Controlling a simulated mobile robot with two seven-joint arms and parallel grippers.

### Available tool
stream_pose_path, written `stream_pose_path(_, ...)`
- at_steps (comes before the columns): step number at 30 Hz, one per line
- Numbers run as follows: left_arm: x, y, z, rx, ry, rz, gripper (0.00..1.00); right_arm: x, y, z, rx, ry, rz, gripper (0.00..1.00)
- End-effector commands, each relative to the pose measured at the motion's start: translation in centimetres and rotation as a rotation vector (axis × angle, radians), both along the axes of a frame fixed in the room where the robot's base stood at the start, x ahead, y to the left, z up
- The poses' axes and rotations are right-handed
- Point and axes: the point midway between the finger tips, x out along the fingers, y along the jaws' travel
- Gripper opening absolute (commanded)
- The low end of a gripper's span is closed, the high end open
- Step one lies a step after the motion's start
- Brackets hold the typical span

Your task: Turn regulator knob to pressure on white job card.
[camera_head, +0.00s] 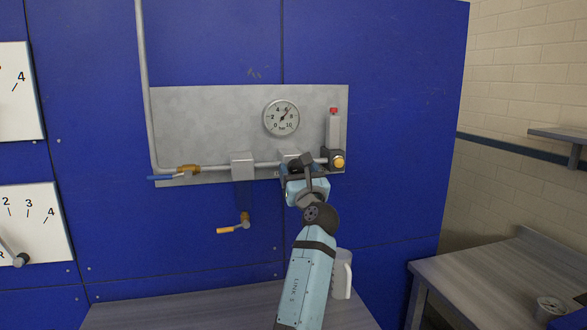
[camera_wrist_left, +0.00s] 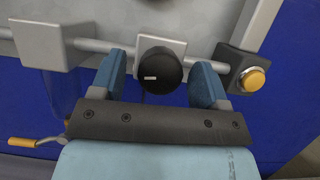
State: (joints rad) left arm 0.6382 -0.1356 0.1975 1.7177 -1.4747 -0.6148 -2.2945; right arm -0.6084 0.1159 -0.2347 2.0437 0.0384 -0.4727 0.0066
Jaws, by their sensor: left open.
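The black regulator knob (camera_wrist_left: 160,70) with a pale mark sits on a square grey body in the left wrist view. My left gripper (camera_wrist_left: 158,82) is open, one blue finger on each side of the knob, with gaps showing; contact is not visible. In the head view the left gripper (camera_head: 297,172) hides the knob and covers part of the regulator body (camera_head: 290,155). The pressure gauge (camera_head: 281,118), marked in bar, stands above it, its needle pointing up and right near 6. I cannot make out a white job card. My right gripper is not in view.
A yellow button (camera_head: 338,162) on a dark block is right of the knob, below a red-topped bottle (camera_head: 333,125). A grey pipe (camera_head: 215,168) carries a blue-handled brass valve (camera_head: 188,169). A yellow-handled drain valve (camera_head: 232,228) hangs below. A white jug (camera_head: 342,273) stands behind my arm.

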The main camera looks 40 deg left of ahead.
Motion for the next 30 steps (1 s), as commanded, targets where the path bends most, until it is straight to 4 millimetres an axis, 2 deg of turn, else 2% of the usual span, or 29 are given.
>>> stream_pose_path(16, -0.07, -0.34, 0.26, 0.0, 0.0, 0.001, 0.69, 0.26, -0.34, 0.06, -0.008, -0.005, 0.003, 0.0)
stream_pose_path(17, -0.07, -0.33, 0.27, 0.0, 0.0, 0.001, 0.64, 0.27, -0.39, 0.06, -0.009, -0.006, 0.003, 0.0)
stream_pose_path(21, -0.08, -0.33, 0.27, 0.0, 0.0, 0.001, 0.32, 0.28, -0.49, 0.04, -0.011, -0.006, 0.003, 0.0)
stream_pose_path(23, -0.07, -0.33, 0.26, 0.0, 0.0, 0.001, 0.2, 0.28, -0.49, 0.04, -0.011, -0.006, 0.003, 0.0)
stream_pose_path(30, -0.07, -0.31, 0.19, -0.009, -0.009, 0.002, 0.2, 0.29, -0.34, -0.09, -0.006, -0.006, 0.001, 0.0)
